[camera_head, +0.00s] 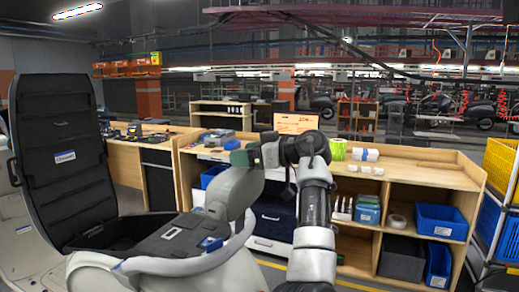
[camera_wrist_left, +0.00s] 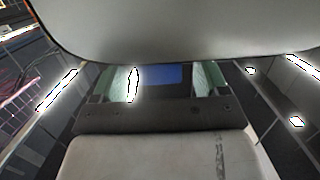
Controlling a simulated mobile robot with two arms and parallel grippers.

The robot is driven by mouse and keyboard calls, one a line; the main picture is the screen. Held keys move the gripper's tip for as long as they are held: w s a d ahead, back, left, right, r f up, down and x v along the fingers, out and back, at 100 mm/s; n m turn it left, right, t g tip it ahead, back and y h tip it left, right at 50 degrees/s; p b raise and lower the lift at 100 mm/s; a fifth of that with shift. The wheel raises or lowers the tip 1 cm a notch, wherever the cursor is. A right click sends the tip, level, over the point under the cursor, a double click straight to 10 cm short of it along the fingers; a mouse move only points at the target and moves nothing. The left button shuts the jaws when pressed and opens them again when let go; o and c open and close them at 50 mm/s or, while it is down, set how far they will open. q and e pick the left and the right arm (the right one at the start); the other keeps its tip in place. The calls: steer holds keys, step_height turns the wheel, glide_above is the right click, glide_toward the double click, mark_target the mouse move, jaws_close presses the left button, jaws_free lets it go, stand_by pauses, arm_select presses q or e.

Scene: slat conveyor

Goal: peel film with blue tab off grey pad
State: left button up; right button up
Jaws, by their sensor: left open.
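A small blue tab (camera_head: 211,243) shows at the right end of a dark grey pad (camera_head: 150,244), low in the head view. A pale label-like patch lies on the pad. I cannot make out the clear film itself. My left gripper (camera_head: 242,158) is raised above and to the right of the tab, apart from it, with greenish fingertips. In the left wrist view its two pale green finger pads (camera_wrist_left: 165,82) stand apart, with nothing held. A blue patch (camera_wrist_left: 160,74) shows between them; I cannot tell whether it is the tab. My right gripper is not in view.
A tall black panel (camera_head: 62,150) stands at the left. A rounded grey body (camera_head: 232,190) rises beside the pad. Behind is a wooden bench (camera_head: 410,168) with blue bins (camera_head: 442,221) and small parts. A yellow crate (camera_head: 500,165) is at the right edge.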

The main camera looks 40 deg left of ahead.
arm_select(q)
steer(key=shift+a, duration=0.15)
steer(key=c, duration=1)
steer(key=shift+s+d+r+p, duration=0.35)
steer(key=shift+r+p, duration=0.05)
steer(key=shift+r, duration=0.55)
steer(key=shift+s+d+r+p, duration=0.3)
steer(key=shift+s+r+p, duration=0.1)
steer(key=shift+r, duration=0.55)
steer(key=shift+s+d+r+p, duration=0.3)
steer(key=shift+d+r+p, duration=0.1)
steer(key=shift+r, duration=0.55)
steer(key=shift+s+d+r, duration=0.3)
steer(key=shift+s+r, duration=0.05)
steer(key=shift+r, duration=0.3)
steer(key=shift+s+d+r+p, duration=0.45)
steer(key=shift+r+p, duration=0.15)
steer(key=shift+r, duration=0.6)
steer(key=shift+s+d+r+p, duration=0.45)
steer(key=shift+r+p, duration=0.2)
steer(key=shift+r, duration=0.5)
steer(key=shift+s+d+r+p, duration=0.45)
steer(key=shift+r+p, duration=0.15)
steer(key=shift+r, duration=0.6)
